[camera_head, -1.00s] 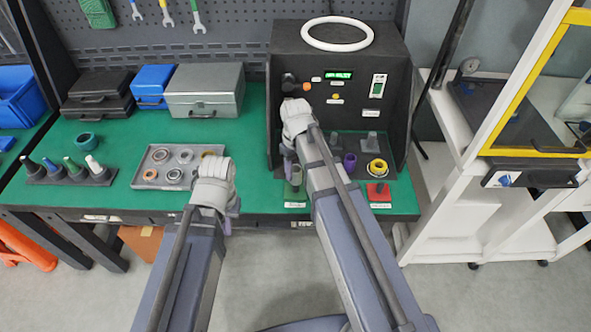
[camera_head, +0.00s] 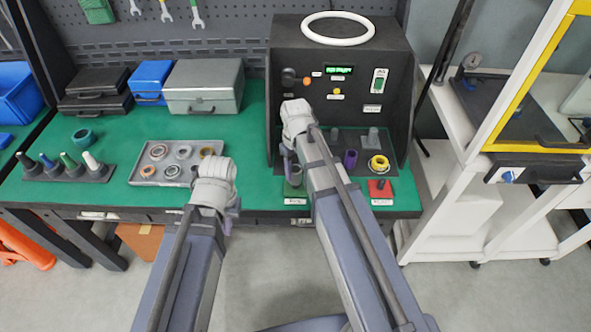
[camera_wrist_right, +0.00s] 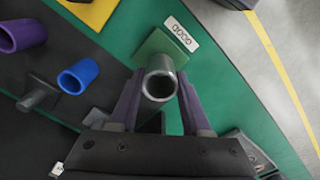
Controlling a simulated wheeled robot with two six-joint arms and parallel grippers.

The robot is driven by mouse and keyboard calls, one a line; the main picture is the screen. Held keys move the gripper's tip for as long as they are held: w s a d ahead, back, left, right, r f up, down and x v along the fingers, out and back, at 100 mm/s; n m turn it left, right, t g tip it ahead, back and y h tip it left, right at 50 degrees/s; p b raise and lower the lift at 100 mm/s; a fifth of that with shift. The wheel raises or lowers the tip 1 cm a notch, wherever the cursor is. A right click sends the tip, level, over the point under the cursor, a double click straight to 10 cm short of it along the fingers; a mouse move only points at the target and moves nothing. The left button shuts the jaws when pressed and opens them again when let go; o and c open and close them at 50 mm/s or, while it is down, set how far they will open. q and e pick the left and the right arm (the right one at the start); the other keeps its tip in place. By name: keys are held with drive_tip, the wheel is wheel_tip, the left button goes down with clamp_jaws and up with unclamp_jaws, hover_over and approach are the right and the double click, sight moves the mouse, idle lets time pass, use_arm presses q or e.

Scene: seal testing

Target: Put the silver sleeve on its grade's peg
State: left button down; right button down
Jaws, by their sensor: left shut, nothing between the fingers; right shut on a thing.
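The silver sleeve (camera_wrist_right: 159,84) is an open grey tube, held upright or nearly so between the fingers of my right gripper (camera_wrist_right: 158,92) in the right wrist view. A green square base (camera_wrist_right: 160,45) with a white label shows just beyond it. In the head view my right gripper (camera_head: 289,166) hangs above the green base (camera_head: 295,190) at the front of the black test box, and my own arm hides part of it. I cannot tell whether the sleeve is around a peg. My left gripper (camera_head: 231,217) is shut and empty, low by the table's front edge.
A purple sleeve (camera_head: 350,160), a yellow sleeve (camera_head: 379,163) and a red base (camera_head: 381,190) stand to the right. A blue sleeve (camera_wrist_right: 78,76) shows in the wrist view. A ring tray (camera_head: 149,182) and a rack of coloured pegs (camera_head: 99,174) lie left.

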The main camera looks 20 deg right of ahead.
drive_tip(key=shift+c, duration=1.4)
unclamp_jaws()
drive_tip(key=shift+r+p, duration=2.5)
drive_tip(key=s+a+h, duration=0.1)
drive_tip(key=s+a, duration=0.9)
drive_tip(key=s, duration=0.4)
drive_tip(key=shift+s+a, duration=0.15)
drive_tip(key=shift+a, duration=0.1)
